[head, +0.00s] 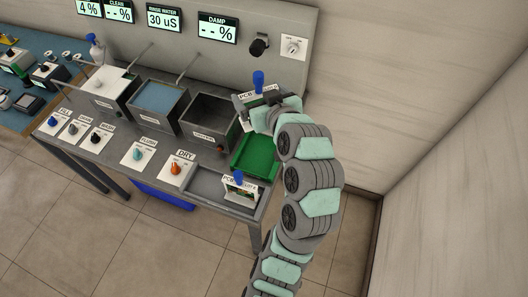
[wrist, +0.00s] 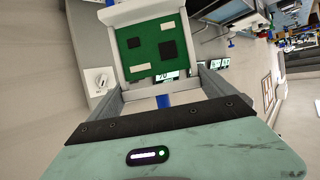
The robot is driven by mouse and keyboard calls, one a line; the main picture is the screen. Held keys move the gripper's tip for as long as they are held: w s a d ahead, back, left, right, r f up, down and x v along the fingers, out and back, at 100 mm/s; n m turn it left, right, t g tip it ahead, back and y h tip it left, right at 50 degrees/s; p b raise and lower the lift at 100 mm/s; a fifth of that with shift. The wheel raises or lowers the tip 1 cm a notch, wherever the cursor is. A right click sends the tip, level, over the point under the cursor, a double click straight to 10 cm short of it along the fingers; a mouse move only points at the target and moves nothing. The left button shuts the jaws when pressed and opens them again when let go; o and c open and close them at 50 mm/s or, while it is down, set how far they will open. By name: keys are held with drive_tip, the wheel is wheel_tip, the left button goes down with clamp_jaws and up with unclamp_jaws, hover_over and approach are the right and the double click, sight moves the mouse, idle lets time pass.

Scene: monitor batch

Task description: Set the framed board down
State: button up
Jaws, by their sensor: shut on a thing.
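The framed board, a green circuit board with dark and pale parts in a white frame, fills the top of the wrist view (wrist: 151,62). In the head view, its white labelled edge (head: 246,98) shows beside my gripper (head: 258,108), with a blue knob above it. In the wrist view my gripper (wrist: 162,90) is shut on the framed board, with a blue piece between the fingers; the exact contact is partly hidden. The board is held up near the back right of the bench. A similar labelled frame (head: 240,190) with a blue knob stands at the bench's front right.
A green tray (head: 243,168) lies on the bench's right part, below my gripper. Knob boxes, including DRY (head: 177,174), line the front. Displays hang behind.

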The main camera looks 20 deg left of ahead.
drive_tip(key=shift+s+a+f, duration=0.2)
drive_tip(key=shift+a+f, duration=0.05)
drive_tip(key=shift+a, duration=0.05)
wheel_tip(320, 180, down, 19)
drive_tip(key=b, duration=0.2)
drive_tip(key=shift+b, duration=0.4)
drive_tip(key=shift+f, duration=0.1)
drive_tip(key=shift+f+b, duration=0.25)
drive_tip(key=shift+b, duration=0.05)
drive_tip(key=o, duration=1.7)
drive_tip(key=shift+o, duration=0.2)
drive_tip(key=shift+r, duration=0.15)
